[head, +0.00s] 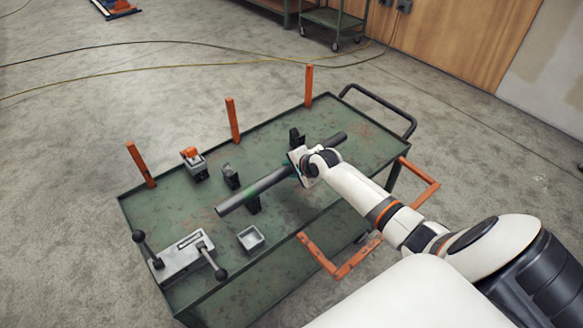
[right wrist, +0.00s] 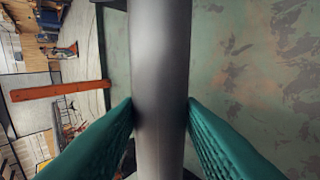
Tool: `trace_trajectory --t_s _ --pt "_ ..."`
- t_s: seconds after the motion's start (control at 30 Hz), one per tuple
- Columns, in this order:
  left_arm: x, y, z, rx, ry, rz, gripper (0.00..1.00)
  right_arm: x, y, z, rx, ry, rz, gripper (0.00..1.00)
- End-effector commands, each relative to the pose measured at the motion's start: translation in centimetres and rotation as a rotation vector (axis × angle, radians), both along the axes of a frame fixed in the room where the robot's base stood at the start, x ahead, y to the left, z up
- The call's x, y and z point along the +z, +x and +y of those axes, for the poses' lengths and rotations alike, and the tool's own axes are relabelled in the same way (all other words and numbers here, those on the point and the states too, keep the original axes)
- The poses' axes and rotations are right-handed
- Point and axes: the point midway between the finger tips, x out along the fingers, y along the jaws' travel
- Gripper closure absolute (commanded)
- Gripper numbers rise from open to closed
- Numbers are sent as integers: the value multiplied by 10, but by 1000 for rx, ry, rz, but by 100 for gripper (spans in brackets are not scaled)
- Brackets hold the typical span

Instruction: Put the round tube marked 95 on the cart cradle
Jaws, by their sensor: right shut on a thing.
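A dark grey round tube (head: 268,182) lies slantwise over the green cart, long and roughly level. It also fills the middle of the right wrist view (right wrist: 160,70). No number can be read on it. My right gripper (head: 299,168) is shut on the tube near its middle; its teal fingers (right wrist: 160,112) press on both sides. A black cradle support (head: 253,204) stands under the tube's near-left part; I cannot tell whether they touch. Two more black supports stand behind the tube, one at left (head: 231,176), one at right (head: 296,137). My left gripper is out of view.
The cart top (head: 185,207) also holds a grey box with two black-knobbed levers (head: 182,258), a small open grey tray (head: 251,239) and an orange-topped clamp (head: 194,163). Orange posts (head: 232,119) line the far edge. An orange rail (head: 340,270) juts out in front.

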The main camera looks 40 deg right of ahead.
Motion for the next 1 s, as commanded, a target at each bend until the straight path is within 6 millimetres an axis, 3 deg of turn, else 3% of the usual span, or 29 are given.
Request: trace_trajectory --t_s 0.13,0.17,0.3,0.67,1.0 --pt "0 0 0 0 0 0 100 -1 1 0 -1 1 -6 100" --pt "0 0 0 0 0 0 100 -1 1 0 -1 1 -6 63" --pt "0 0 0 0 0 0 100 -1 1 0 -1 1 -5 41" --pt "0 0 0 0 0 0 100 -1 -3 0 1 1 2 41" --pt "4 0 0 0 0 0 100 40 -43 -3 1 -1 -3 41"
